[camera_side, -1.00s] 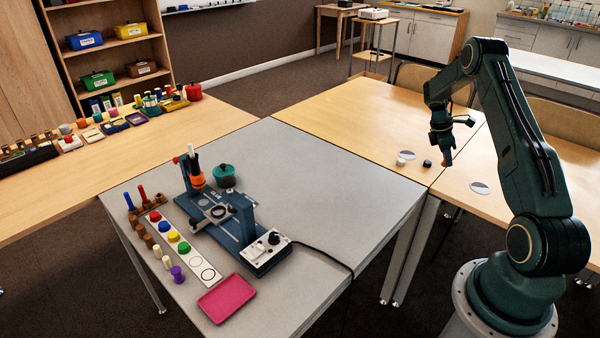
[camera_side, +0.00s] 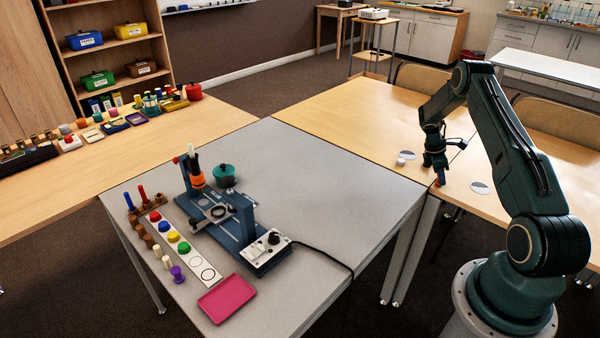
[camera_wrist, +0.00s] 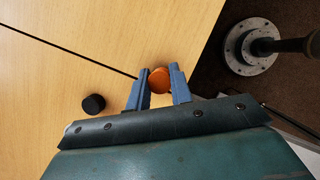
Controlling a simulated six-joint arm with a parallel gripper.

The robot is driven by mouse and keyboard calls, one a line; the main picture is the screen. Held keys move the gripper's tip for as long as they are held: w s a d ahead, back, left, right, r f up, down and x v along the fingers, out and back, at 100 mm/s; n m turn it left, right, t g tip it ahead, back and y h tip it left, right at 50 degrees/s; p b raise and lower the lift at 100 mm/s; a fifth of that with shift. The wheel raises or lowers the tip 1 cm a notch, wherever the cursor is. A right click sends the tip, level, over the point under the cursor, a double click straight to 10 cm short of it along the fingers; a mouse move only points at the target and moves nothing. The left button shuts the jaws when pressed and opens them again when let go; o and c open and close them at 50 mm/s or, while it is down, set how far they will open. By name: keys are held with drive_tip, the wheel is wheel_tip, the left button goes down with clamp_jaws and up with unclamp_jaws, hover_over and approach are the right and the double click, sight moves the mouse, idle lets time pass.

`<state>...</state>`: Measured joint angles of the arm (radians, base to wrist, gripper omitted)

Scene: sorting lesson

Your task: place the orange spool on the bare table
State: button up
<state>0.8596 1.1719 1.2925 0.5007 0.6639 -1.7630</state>
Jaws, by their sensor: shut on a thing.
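The orange spool (camera_wrist: 159,80) is between the two blue fingers of my gripper (camera_wrist: 160,88) in the wrist view, and the fingers are shut on it. In the side view the spool (camera_side: 437,183) shows as a small orange patch under my gripper (camera_side: 438,177), low at the near edge of the wooden table (camera_side: 350,115). I cannot tell whether the spool touches the tabletop. In the wrist view bare wood lies to its left and the table's edge is close on its right.
A black spool (camera_wrist: 94,104) stands on the wood nearby; my gripper hides it in the side view. A white spool (camera_side: 401,161) and a grey disc (camera_side: 480,187) are also near. The grey table (camera_side: 340,190) holds a blue device (camera_side: 222,216) and a pink tray (camera_side: 229,298).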

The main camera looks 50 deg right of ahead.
drive_tip(key=shift+f, duration=0.15)
drive_tip(key=o, duration=0.9)
drive_tip(key=shift+o, duration=0.2)
drive_tip(key=v, duration=1.2)
drive_tip(key=shift+w, duration=0.1)
